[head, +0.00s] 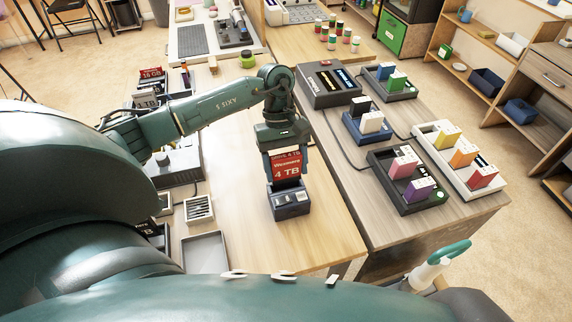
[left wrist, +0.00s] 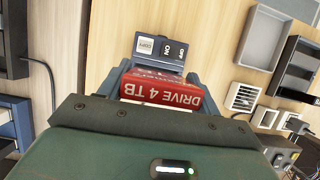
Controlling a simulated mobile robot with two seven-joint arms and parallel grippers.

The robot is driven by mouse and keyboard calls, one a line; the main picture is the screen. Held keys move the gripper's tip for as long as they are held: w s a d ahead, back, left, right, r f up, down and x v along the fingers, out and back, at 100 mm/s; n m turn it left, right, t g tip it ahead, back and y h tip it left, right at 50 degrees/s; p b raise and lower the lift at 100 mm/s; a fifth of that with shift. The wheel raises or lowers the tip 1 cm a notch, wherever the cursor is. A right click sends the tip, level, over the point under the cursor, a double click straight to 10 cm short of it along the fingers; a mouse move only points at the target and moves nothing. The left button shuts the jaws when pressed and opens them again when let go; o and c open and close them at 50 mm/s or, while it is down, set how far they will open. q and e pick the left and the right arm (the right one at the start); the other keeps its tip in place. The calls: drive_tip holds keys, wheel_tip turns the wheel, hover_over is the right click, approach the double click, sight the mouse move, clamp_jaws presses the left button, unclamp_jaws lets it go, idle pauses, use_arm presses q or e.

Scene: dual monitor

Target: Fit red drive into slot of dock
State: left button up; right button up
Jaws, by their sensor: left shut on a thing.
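The red drive (head: 287,170) is upright, its label reading 4 TB. My left gripper (head: 286,178) is shut on it, with a finger on each side. The drive also shows between the fingers in the left wrist view (left wrist: 165,92). The dark dock (head: 290,204) stands on the light wood table directly below the drive. The drive's lower end meets the dock's top in the head view. The slot is hidden, so I cannot tell how deep the drive sits. My right gripper is not in view.
Several docks with coloured drives stand on the grey-brown table to the right, among them a black dock (head: 408,205) and a white dock (head: 458,178). A grey tray (head: 205,253) and a white vented box (head: 198,209) lie left of the dock. The wood table is clear around the dock.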

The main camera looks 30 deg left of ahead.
use_arm(q)
drive_tip(key=shift+f+b, duration=0.35)
drive_tip(key=shift+f, duration=0.25)
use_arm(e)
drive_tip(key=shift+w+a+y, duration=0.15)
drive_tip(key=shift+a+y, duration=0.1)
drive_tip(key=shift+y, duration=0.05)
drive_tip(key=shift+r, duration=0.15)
use_arm(q)
drive_tip(key=shift+f, duration=0.1)
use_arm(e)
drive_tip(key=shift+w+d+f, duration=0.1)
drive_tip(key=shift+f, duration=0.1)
use_arm(q)
drive_tip(key=shift+b, duration=0.3)
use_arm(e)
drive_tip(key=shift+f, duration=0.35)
use_arm(q)
drive_tip(key=shift+b, duration=0.9)
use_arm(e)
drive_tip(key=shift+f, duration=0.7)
use_arm(q)
drive_tip(key=shift+f+b, duration=0.65)
drive_tip(key=shift+b, duration=0.1)
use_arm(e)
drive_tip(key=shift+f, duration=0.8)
